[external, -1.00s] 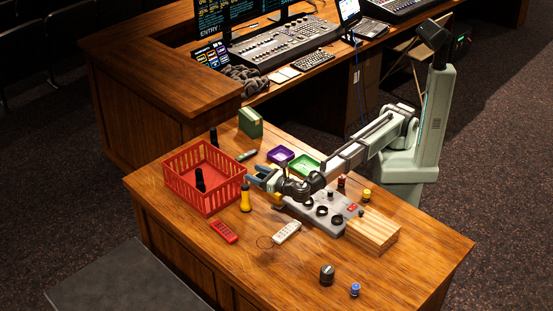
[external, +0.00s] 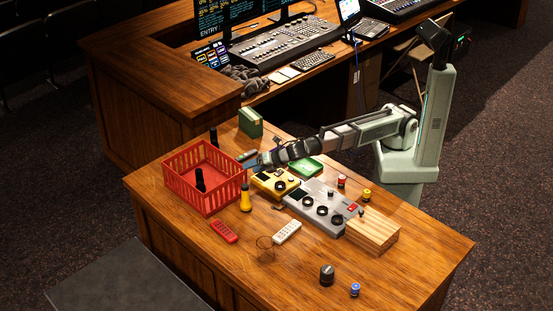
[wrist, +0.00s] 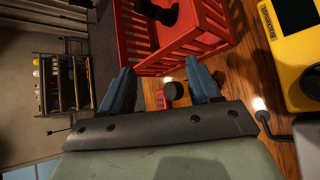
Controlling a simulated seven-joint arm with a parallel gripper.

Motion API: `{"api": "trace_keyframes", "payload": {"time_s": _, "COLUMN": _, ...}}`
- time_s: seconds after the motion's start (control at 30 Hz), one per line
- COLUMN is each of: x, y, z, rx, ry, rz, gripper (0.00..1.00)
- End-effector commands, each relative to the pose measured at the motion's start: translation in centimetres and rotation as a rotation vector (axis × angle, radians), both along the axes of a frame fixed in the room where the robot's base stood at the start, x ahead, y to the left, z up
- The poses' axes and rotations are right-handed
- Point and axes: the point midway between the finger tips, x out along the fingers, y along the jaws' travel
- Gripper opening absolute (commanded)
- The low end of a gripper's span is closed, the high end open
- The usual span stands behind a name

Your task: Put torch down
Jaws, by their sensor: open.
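A yellow torch with a dark head (external: 246,199) stands upright on the desk, just right of the red basket (external: 186,196). My gripper (external: 250,162) is open and empty, above the desk behind the torch and near the basket's right side. In the wrist view my gripper (wrist: 160,76) shows two blue fingers spread apart. A dark round top (wrist: 181,90) appears between and below them; it looks like the torch's head, with its body hidden.
A black object (external: 200,184) stands inside the basket. A yellow meter (external: 275,183) and grey control box (external: 322,208) lie to the right. A red remote (external: 224,231) and white remote (external: 287,232) lie in front.

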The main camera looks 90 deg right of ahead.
Motion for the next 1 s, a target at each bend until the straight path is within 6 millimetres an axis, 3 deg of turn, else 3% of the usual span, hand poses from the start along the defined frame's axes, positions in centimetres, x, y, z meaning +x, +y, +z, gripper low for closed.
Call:
{"api": "trace_keyframes", "payload": {"time_s": 0.03, "x": -0.5, "y": -0.9, "z": -0.3, "rx": 0.110, "ry": 0.014, "rz": -0.014, "gripper": 0.62}}
{"api": "trace_keyframes", "payload": {"time_s": 0.27, "x": -2.0, "y": -1.9, "z": -0.4, "rx": 0.666, "ry": 0.097, "rz": -0.103, "gripper": 0.62}}
{"api": "trace_keyframes", "payload": {"time_s": 0.5, "x": -3.9, "y": -2.7, "z": 2.0, "rx": 1.220, "ry": 0.197, "rz": -0.228, "gripper": 0.62}}
{"api": "trace_keyframes", "payload": {"time_s": 0.97, "x": -6.1, "y": -4.5, "z": 6.9, "rx": 1.836, "ry": 0.347, "rz": -0.394, "gripper": 0.62}}
{"api": "trace_keyframes", "payload": {"time_s": 1.0, "x": -6.0, "y": -4.4, "z": 6.3, "rx": 1.838, "ry": 0.351, "rz": -0.398, "gripper": 0.62}}
